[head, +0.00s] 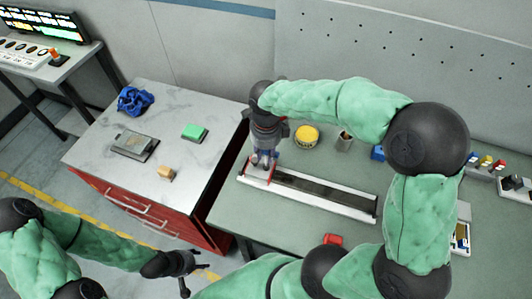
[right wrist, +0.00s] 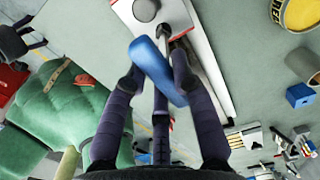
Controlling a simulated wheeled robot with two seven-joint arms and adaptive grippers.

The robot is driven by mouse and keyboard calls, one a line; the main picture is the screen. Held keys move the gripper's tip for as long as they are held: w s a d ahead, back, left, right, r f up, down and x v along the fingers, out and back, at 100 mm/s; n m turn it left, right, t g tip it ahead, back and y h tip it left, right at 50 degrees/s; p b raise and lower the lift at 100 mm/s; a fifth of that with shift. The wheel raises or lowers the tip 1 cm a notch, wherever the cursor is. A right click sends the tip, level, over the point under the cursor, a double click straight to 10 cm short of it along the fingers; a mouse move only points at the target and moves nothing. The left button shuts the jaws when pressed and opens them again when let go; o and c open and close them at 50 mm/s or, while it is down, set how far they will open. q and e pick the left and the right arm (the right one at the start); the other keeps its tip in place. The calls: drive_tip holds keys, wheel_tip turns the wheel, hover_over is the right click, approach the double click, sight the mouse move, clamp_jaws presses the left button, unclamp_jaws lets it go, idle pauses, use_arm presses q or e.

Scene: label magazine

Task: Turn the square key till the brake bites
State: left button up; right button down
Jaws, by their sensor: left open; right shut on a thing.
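The label magazine (head: 318,198) is a long white-railed tray with a dark channel on the green bench, with a red part at its left end. My right gripper (head: 264,160) points down over that end. In the right wrist view my right gripper (right wrist: 158,80) is shut on the blue handle of the square key (right wrist: 150,62). The key's grey shaft reaches the magazine's end; its tip and seating are hidden. My left gripper (head: 190,270) is open and empty, low in front of the red cabinet.
A yellow tin (head: 306,136), a grey cup (head: 345,141) and a blue block (head: 378,153) stand behind the magazine. A red object (head: 332,239) lies in front. The marble-topped cabinet (head: 100,165) at left holds a blue cloth, a green block and other small things.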

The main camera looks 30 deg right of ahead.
drive_tip(key=shift+s+a+f, duration=0.15)
drive_tip(key=shift+s+f, duration=0.1)
drive_tip(key=shift+f, duration=0.15)
drive_tip(key=shift+m+b, duration=0.45)
drive_tip(key=shift+m, duration=1.05)
drive_tip(key=c, duration=1)
unclamp_jaws()
drive_tip(key=shift+w, duration=0.15)
drive_tip(key=shift+o, duration=0.2)
drive_tip(key=shift+w+r, duration=0.1)
drive_tip(key=shift+r, duration=0.05)
drive_tip(key=shift+r, duration=0.15)
drive_tip(key=shift+w+r, duration=0.1)
drive_tip(key=shift+r, duration=0.25)
wheel_tip(320, 180, up, 11)
